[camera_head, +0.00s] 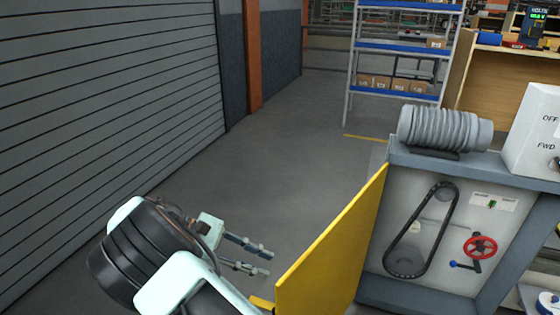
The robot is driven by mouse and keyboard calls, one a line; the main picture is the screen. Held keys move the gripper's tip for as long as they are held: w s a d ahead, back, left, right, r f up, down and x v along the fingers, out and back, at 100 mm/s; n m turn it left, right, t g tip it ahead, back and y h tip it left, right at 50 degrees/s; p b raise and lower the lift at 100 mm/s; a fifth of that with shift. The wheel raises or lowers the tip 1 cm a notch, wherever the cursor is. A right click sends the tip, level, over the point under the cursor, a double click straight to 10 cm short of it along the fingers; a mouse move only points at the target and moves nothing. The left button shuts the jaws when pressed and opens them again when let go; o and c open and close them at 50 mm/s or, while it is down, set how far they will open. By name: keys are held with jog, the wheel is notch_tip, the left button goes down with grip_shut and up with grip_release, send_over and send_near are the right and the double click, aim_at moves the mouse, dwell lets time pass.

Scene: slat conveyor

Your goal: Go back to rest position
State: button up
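My gripper (266,260) is at the lower middle of the head view, at the end of my pale green and black arm. Its two fingers point right and stand apart, with nothing between them. It is to the left of an open yellow panel (332,248) and looks apart from it. The panel stands out from the left side of a grey machine cabinet (372,290). The open cabinet shows a black chain loop (413,230), a red handwheel (480,247) and a blue-handled lever (466,265).
A grey ribbed motor (438,129) and a white control box (535,135) sit on the cabinet. A slatted shutter wall (110,100) runs along the left. Blue-shelved racking (400,47) with boxes stands at the back. The grey floor (285,150) between is clear.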

jog(key=w+d+r+m+t+y, duration=0.2)
jog(key=d+r+y, duration=0.1)
jog(key=d+r, duration=0.4)
jog(key=w+d+r+m+t+y, duration=0.1)
jog(key=d+r+m+t+y, duration=0.1)
jog(key=d+r+y, duration=0.2)
jog(key=w+d+r+m+t+y+p, duration=0.1)
jog(key=w+d+r+m+t+y, duration=0.1)
jog(key=d+r, duration=0.8)
jog(key=shift+w+r+m+y, duration=0.35)
jog(key=shift+r+m+y, duration=0.2)
jog(key=shift+y, duration=0.65)
jog(key=s+a+f+m+y+b, duration=0.15)
jog(key=s+m, duration=0.25)
jog(key=s, duration=0.7)
jog(key=s+a+f+m+h, duration=0.1)
jog(key=s+f+m, duration=0.25)
jog(key=s, duration=0.75)
notch_tip(320, 180, up, 38)
jog(key=p, duration=3.8)
jog(key=shift+t, duration=0.3)
jog(key=shift+a+y, duration=0.1)
jog(key=shift+y, duration=0.15)
